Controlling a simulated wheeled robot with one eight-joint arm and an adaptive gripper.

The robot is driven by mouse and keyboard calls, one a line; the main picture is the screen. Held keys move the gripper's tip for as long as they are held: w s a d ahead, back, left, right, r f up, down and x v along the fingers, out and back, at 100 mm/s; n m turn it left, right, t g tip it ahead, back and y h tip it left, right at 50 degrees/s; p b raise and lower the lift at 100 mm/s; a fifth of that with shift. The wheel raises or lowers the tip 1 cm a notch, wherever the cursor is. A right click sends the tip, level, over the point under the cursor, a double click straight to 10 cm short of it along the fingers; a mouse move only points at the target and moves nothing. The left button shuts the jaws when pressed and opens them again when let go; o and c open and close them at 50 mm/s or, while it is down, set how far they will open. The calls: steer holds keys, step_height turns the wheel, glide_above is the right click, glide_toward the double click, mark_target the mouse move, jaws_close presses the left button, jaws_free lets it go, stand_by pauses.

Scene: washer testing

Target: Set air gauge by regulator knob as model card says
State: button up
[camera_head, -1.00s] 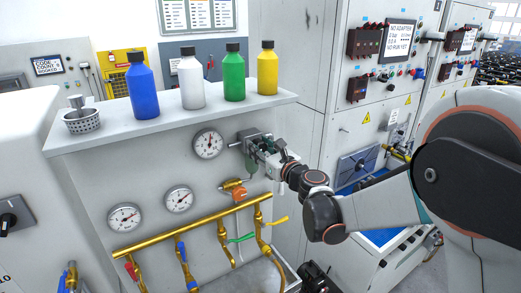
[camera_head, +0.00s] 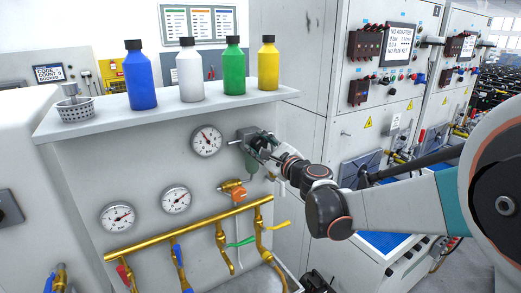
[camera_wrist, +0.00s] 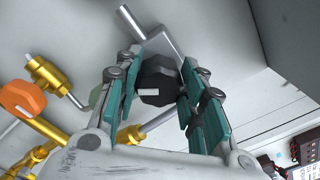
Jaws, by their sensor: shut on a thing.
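The air gauge (camera_head: 207,141) is a round white dial on the grey panel, its dark needle tilted to the upper left; its numbers are too small to read. The regulator (camera_head: 246,139) sits just right of it. Its black knob (camera_wrist: 158,80) shows in the wrist view between the teal finger pads. My gripper (camera_head: 265,146) is shut on this knob, and it also shows in the wrist view (camera_wrist: 155,92). A wall board with three cards (camera_head: 200,22) hangs at the back; its text is not legible, and I cannot tell whether it holds the model card.
Blue, white, green and yellow bottles (camera_head: 192,80) stand on the shelf above. Two lower gauges (camera_head: 118,217), an orange knob (camera_head: 238,193) and a brass pipe (camera_head: 190,232) with valves lie below. A cabinet screen (camera_head: 399,42) reads "NO ADAPTER".

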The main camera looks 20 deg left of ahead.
steer(key=shift+n, duration=0.3)
steer(key=o, duration=1)
steer(key=shift+o, duration=0.2)
steer(key=shift+s, duration=0.1)
steer(key=v, duration=1.2)
